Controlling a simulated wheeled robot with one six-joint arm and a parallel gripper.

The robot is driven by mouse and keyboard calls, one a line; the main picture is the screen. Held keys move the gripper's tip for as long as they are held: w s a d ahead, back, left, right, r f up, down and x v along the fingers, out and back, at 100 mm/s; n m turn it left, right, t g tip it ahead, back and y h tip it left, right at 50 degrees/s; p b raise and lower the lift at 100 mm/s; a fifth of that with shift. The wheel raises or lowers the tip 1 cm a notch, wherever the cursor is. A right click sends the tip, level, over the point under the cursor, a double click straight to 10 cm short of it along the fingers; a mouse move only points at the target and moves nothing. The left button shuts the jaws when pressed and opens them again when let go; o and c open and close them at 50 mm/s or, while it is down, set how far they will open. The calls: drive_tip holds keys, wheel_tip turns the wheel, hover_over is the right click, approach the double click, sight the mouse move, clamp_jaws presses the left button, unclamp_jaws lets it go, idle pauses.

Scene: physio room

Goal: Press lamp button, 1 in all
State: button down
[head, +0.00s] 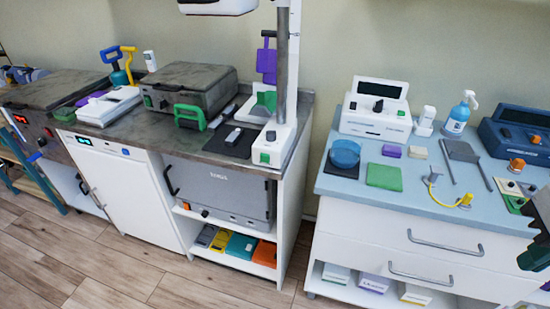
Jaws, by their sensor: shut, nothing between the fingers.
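A lamp-like stand with a grey metal pole (283,70) rises from a white base (280,143) at the right front corner of the dark worktop. Its white head (217,6) is cut off by the top edge of the picture. A small green button (264,157) shows on the lower front face of the white base, and a dark knob-like part sits above it. Nothing covers the button.
A green-handled box (188,90) and a purple-handled tool (266,58) stand near the pole. A grey cabinet (223,190) sits under the worktop. A blue-topped drawer unit (330,185) stands to the right, with a floor gap between. Wooden floor (150,270) is clear in front.

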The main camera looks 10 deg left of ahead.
drive_tip(key=w+a+f+n+t+y, duration=0.1)
drive_tip(key=w+a+f+n+t, duration=0.1)
drive_tip(key=w+a, duration=0.35)
drive_tip(key=w+a+f+n+t, duration=0.1)
drive_tip(key=w+a+f+n, duration=0.15)
drive_tip(key=w, duration=0.65)
drive_tip(key=n+t+y, duration=0.7)
drive_tip(key=n, duration=0.4)
approach(265, 158)
drive_tip(key=s+a+f+n+t+y, duration=0.1)
drive_tip(key=s+a+f+n+y, duration=0.1)
drive_tip(key=s+a+f+y, duration=0.1)
drive_tip(key=s+a+f, duration=0.1)
drive_tip(key=s+a, duration=0.1)
drive_tip(key=shift+s+a+t, duration=0.25)
drive_tip(key=shift+t, duration=0.05)
drive_tip(key=shift+n, duration=0.25)
drive_tip(key=shift+w+d, duration=0.2)
drive_tip(key=shift+w, duration=2)
drive_tip(key=shift+w+d, duration=0.2)
drive_tip(key=shift+w, duration=2.05)
